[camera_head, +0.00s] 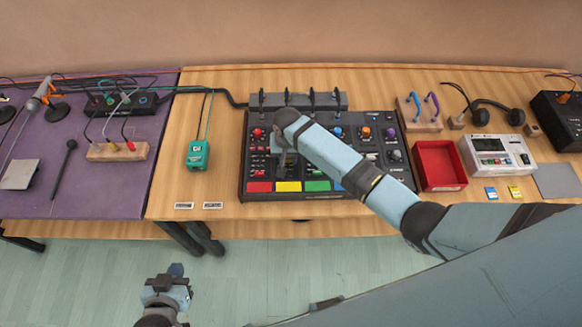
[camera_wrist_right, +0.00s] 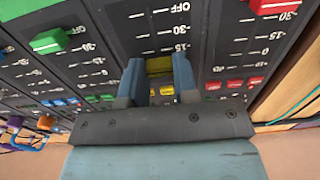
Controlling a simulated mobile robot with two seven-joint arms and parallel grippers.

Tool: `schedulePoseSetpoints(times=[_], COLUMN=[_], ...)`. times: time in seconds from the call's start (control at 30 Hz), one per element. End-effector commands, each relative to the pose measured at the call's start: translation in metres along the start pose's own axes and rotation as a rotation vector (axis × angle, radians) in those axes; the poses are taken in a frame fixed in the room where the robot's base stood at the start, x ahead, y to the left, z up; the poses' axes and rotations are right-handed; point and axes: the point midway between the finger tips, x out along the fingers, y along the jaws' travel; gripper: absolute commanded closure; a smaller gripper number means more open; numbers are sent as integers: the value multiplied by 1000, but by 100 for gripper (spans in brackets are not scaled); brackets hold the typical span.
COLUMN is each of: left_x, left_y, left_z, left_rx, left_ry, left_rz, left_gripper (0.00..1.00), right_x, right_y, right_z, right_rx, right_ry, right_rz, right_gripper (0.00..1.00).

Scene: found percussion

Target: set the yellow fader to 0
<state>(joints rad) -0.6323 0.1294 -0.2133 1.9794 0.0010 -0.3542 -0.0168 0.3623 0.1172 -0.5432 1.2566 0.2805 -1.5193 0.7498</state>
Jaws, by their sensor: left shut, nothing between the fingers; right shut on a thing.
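The mixer (camera_head: 325,193) is a black console with coloured pads along its front edge. The yellow fader cap (camera_wrist_right: 159,66) sits between the fingers of my right gripper (camera_wrist_right: 158,70), which is shut on it. In the right wrist view the cap lies just below the -15 label; the scale marks beyond it are hidden by the gripper. In the head view my right arm covers the yellow fader, with the gripper (camera_head: 286,158) above the yellow pad (camera_head: 288,187). My left gripper (camera_head: 176,271) is shut and empty, in front of the table over the floor.
Around the mixer are a green box (camera_head: 198,155) on the left and a red tray (camera_head: 440,165) on the right. Bare table lies between the green box and mixer.

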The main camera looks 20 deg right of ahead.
Motion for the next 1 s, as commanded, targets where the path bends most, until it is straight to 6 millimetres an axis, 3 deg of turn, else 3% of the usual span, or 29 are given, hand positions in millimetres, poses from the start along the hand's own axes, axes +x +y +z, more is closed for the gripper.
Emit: schedulePoseSetpoints(times=[0.37, 0.4, 0.5, 0.83, 1.0], left_x=[1, 1, 2, 4, 4], left_y=[-2, -2, -2, -2, -1], left_z=[-2, -2, -5, -8, -5], left_rx=[8, 8, 8, 5, 4], left_ry=[2, 3, 8, 14, 10], left_rz=[0, -1, -2, -3, -2], left_gripper=[100, 100, 100, 100, 100], right_x=[-2, -2, -2, -4, -24], right_y=[-1, -1, -1, -1, -1], right_z=[-6, -6, -6, -6, -7], right_rx=[0, 0, 0, 0, -1], right_ry=[-1, -1, -1, 1, 2], right_rz=[0, 0, 0, -1, -2], right_gripper=[100, 70, 47, 47, 47])
